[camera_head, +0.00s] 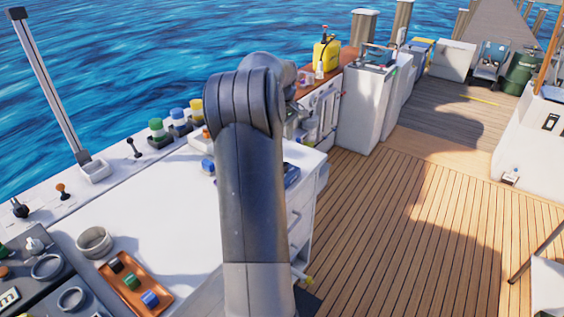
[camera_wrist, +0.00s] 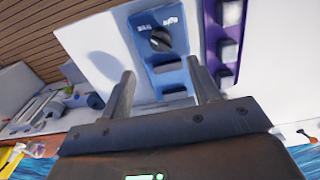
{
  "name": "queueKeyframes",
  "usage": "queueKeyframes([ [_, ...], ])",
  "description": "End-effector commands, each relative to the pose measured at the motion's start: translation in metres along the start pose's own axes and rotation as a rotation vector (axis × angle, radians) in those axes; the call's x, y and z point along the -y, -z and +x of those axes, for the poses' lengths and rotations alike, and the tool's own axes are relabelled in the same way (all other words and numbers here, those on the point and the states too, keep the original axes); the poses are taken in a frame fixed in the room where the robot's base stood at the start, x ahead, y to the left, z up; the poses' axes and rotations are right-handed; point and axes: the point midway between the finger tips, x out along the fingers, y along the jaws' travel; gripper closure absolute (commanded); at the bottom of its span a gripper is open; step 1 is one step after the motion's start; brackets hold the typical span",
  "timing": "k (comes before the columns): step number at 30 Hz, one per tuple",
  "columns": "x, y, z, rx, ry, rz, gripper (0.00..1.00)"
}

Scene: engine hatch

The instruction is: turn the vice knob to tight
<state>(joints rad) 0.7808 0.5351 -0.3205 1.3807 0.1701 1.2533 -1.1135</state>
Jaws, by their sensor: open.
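A dark round knob (camera_wrist: 161,39) sits on a blue panel (camera_wrist: 150,22) in the wrist view, with small white labels above it that I cannot read. I take it for the vice knob, but no name is legible. My gripper (camera_wrist: 161,68) is open and empty, its two fingers pointing toward the panel. The knob lies beyond the fingertips, roughly centred between them, and does not appear to be touched. In the head view my arm hides most of this area, and I cannot make out the knob there.
A purple strip with pale blocks (camera_wrist: 228,45) stands right of the blue panel. A yellow container (camera_head: 326,54) stands farther back. The wooden deck (camera_head: 400,220) at right is clear.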

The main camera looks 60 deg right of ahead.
Motion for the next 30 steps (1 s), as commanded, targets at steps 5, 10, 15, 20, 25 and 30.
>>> queueKeyframes([
  [5, 0.001, 0.000, 0.033, 0.002, 0.002, 0.001, 0.44],
  [10, 0.001, 0.000, 0.065, 0.002, 0.002, 0.001, 0.44],
  [15, 0.001, 0.000, 0.087, 0.002, 0.001, 0.001, 0.44],
  [20, 0.001, 0.000, 0.095, 0.000, -0.001, 0.001, 0.44],
  [25, 0.001, 0.000, 0.096, 0.000, -0.001, 0.001, 0.44],
  [30, 0.001, 0.000, 0.096, 0.000, -0.001, 0.001, 0.50],
])
